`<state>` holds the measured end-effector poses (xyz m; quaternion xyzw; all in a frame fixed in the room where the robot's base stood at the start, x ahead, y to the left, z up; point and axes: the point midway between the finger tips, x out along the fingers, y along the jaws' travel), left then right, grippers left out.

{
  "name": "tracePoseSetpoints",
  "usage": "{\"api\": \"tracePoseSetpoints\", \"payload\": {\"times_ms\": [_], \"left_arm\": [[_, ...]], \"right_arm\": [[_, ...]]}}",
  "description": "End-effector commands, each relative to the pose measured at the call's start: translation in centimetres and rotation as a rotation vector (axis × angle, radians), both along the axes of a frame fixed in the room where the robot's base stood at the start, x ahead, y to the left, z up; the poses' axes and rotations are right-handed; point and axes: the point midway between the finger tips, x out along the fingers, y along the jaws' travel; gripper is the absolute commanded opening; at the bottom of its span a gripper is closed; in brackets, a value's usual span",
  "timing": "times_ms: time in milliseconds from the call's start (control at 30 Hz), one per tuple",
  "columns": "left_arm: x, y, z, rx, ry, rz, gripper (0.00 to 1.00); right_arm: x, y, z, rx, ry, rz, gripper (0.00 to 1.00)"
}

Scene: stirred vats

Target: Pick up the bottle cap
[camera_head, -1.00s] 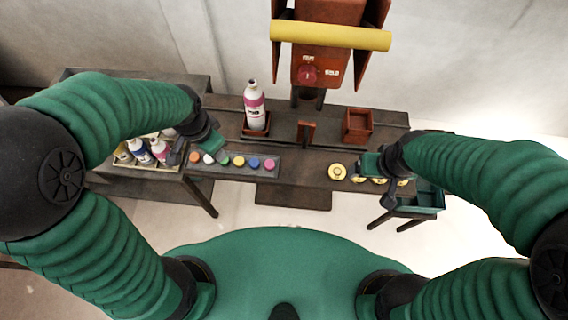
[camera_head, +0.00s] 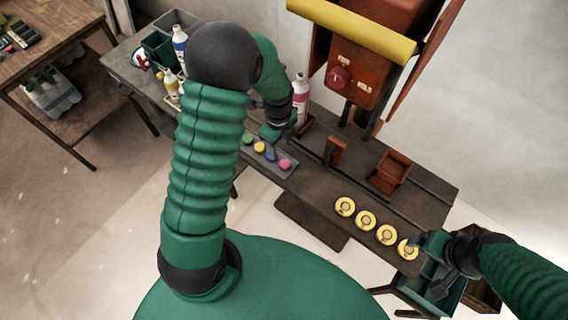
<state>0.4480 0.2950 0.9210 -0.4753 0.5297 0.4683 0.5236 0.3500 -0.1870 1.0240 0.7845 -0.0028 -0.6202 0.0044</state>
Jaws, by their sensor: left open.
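A row of coloured bottle caps lies on a grey strip (camera_head: 281,170) on the dark bench. I see a green cap (camera_head: 247,139), a yellow cap (camera_head: 259,147), a blue cap (camera_head: 271,155) and a pink cap (camera_head: 285,164). The strip's left end is hidden behind my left arm. My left gripper (camera_head: 268,132) is open, just behind the green and yellow caps in the picture; I see no cap in it. My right gripper (camera_head: 432,252) is by the bench's right end, beside the last yellow disc; its jaws are unclear.
A white bottle with a pink label (camera_head: 301,92) stands close behind my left gripper. A red press (camera_head: 362,62) with a yellow bar rises behind the bench. A red box (camera_head: 391,172) and several yellow discs (camera_head: 365,220) are to the right. More bottles (camera_head: 180,44) stand at the left.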

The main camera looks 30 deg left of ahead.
Motion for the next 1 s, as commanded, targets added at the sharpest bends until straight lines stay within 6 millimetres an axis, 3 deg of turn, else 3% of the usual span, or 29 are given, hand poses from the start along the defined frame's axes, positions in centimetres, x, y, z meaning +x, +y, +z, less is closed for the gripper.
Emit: {"api": "tracePoseSetpoints", "payload": {"times_ms": [100, 267, 500, 767, 1000], "left_arm": [[0.0, -0.6, -2.4, 0.002, 0.003, -0.003, 0.43], [-0.1, -0.9, -3.8, 0.006, 0.0, -0.004, 0.43], [-0.5, -1.1, -8.0, 0.002, 0.001, -0.001, 0.43], [-0.4, -1.1, -8.7, 0.003, -0.003, -0.002, 0.43], [-0.4, -1.2, -8.6, 0.005, -0.002, -0.001, 0.13]], "right_arm": [[0.0, 0.0, 0.1, 0.0, 0.0, 0.0, 0.82], [0.0, 0.0, 0.3, 0.0, 0.0, -0.001, 0.82], [0.0, 0.0, 1.0, 0.0, 0.0, -0.001, 0.82], [0.0, 0.0, 1.0, 0.0, 0.0, -0.001, 0.82], [0.0, 0.0, 1.0, 0.0, 0.0, -0.001, 0.82]]}}
